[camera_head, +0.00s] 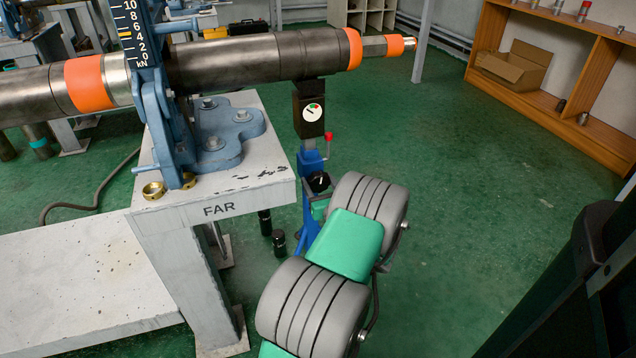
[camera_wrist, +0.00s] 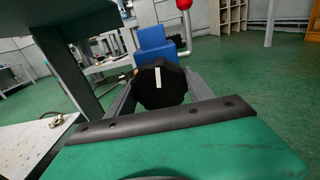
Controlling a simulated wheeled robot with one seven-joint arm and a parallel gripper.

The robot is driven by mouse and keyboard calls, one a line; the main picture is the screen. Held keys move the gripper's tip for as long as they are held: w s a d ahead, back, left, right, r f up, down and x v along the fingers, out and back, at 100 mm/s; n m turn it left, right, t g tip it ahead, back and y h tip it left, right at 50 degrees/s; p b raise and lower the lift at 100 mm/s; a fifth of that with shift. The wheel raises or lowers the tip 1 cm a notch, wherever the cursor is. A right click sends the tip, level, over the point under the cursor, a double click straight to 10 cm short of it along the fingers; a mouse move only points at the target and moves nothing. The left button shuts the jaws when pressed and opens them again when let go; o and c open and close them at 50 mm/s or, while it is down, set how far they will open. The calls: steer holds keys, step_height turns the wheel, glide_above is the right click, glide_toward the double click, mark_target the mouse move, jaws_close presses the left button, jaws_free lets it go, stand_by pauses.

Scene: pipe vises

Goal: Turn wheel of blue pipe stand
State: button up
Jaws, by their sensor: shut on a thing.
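The blue pipe stand (camera_head: 309,165) stands on the floor beyond the table end marked FAR. Its black head with a round dial (camera_head: 310,112) sits under the dark pipe. Its black wheel (camera_head: 319,182) is low on the stand. In the wrist view the wheel (camera_wrist: 160,90) faces me, with a white mark pointing nearly straight up. My gripper (camera_wrist: 161,78) has one grey finger on each side of the wheel and is shut on it. In the head view, my arm hides much of the lower stand and most of my gripper (camera_head: 318,206).
A dark pipe (camera_head: 255,60) with orange bands runs through a blue vise (camera_head: 215,135) on the grey table (camera_head: 245,205). A red-knobbed lever (camera_head: 328,138) sticks out above the wheel. A wooden shelf (camera_head: 565,110) stands far right. Green floor between is clear.

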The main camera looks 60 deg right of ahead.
mark_target(320, 186)
steer(key=shift+r+p, duration=0.1)
steer(key=shift+p, duration=0.35)
steer(key=m+p, duration=0.2)
steer(key=p, duration=0.1)
steer(key=shift+r+m, duration=0.1)
steer(key=shift+m, duration=0.3)
steer(key=m+p, duration=0.4)
steer(key=shift+a+m, duration=0.1)
steer(key=shift+m, duration=0.3)
steer(key=shift+f, duration=0.2)
steer(key=o, duration=1.4)
steer(key=shift+c, duration=0.2)
steer(key=shift+p, duration=0.3)
steer(key=v, duration=0.6)
steer(key=shift+s+b, duration=0.15)
steer(key=shift+b, duration=0.2)
steer(key=shift+s+a, duration=0.45)
steer(key=shift+a, duration=0.2)
